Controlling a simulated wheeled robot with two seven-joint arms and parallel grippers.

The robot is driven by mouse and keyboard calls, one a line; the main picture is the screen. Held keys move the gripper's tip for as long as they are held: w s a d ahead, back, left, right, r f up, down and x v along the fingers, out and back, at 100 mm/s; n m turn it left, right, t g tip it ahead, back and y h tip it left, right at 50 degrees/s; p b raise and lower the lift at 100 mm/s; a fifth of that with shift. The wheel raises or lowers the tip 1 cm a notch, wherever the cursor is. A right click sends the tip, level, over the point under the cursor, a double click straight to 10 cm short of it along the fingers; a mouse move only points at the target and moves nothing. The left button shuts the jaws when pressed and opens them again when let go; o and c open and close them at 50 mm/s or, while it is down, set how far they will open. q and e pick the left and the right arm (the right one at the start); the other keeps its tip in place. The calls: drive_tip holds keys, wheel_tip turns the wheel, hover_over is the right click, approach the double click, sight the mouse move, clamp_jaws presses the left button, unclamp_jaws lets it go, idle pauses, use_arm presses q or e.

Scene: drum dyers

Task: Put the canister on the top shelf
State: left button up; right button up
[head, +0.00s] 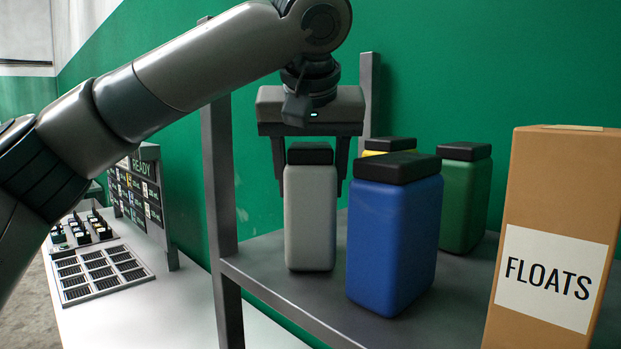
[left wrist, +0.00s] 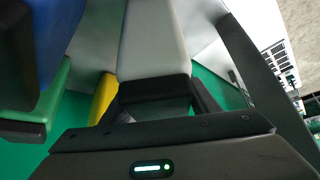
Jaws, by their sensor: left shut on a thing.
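A light grey canister (head: 310,218) with a black lid stands upright at the left side of the grey shelf (head: 275,250). My left gripper (head: 309,180) comes down from above with a finger on each side of this canister, shut on it just below the lid. In the left wrist view the grey canister (left wrist: 150,40) lies between the fingers of my left gripper (left wrist: 152,92). Its base looks on or very close to the shelf; I cannot tell which. My right gripper is not in view.
A blue canister (head: 393,240) stands close on the right. A yellow canister (head: 385,146), mostly hidden, and a green one (head: 465,198) stand behind. A cardboard box marked FLOATS (head: 552,240) is at the right. A shelf post (head: 218,180) rises at the left.

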use_arm(q)
drive_tip(key=shift+f, duration=0.15)
drive_tip(key=o, duration=1.5)
drive_tip(key=shift+r, duration=0.2)
drive_tip(key=b, duration=0.3)
approach(310, 146)
drive_tip(key=x, duration=0.4)
drive_tip(key=shift+w, duration=0.1)
drive_tip(key=shift+f, duration=0.15)
